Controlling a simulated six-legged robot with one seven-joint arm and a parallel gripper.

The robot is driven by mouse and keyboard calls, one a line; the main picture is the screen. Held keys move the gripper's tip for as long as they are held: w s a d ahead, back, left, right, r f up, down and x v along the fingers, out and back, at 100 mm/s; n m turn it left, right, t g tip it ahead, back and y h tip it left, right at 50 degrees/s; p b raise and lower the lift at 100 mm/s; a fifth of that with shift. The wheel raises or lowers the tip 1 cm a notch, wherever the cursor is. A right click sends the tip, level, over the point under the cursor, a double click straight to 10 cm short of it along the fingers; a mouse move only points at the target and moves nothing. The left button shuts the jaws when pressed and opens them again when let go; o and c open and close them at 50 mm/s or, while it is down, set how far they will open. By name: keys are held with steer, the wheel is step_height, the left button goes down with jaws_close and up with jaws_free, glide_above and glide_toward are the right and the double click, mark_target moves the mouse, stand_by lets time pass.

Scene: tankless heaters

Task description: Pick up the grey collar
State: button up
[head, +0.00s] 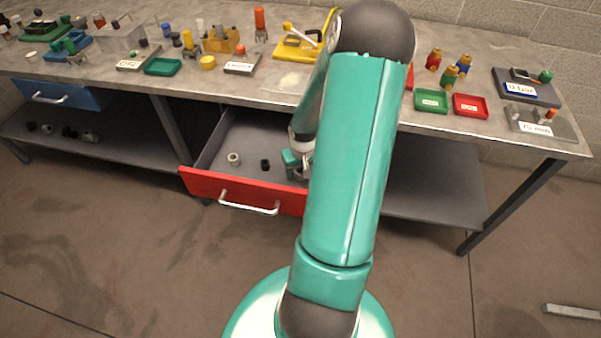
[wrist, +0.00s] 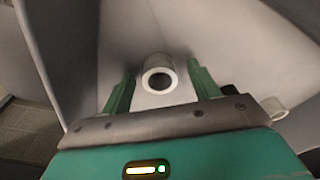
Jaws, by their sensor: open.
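A grey collar (wrist: 158,62), a short hollow cylinder, sits in the open drawer (head: 221,181). In the wrist view its round opening faces the camera. My gripper (head: 297,163) is low inside the drawer; in the wrist view its two green fingers (wrist: 162,70) are apart, one on each side of the collar. Clear gaps show between the collar and both fingers. In the head view I cannot clearly make out the grey collar, as my gripper and arm cover that part of the drawer.
A pale ring (head: 233,159) and a black collar (head: 265,164) lie in the drawer left of my gripper. The drawer's red front with its handle (head: 249,208) stands toward me. The cluttered bench top (head: 215,95) is above. Bare floor lies in front.

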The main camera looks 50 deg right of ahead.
mark_target(301, 169)
steer(key=c, duration=1.1)
steer(key=shift+r, duration=0.35)
step_height(301, 169, up, 2)
steer(key=shift+r, duration=0.25)
steer(key=w+a+r, duration=0.2)
steer(key=a+r, duration=0.1)
steer(key=a, duration=0.1)
steer(key=w+a+r, duration=0.3)
steer(key=a, duration=0.1)
steer(key=w+a+r, duration=0.2)
steer(key=a+r, duration=0.1)
steer(key=shift+w+a+r, duration=0.3)
steer(key=shift+a+r, duration=0.1)
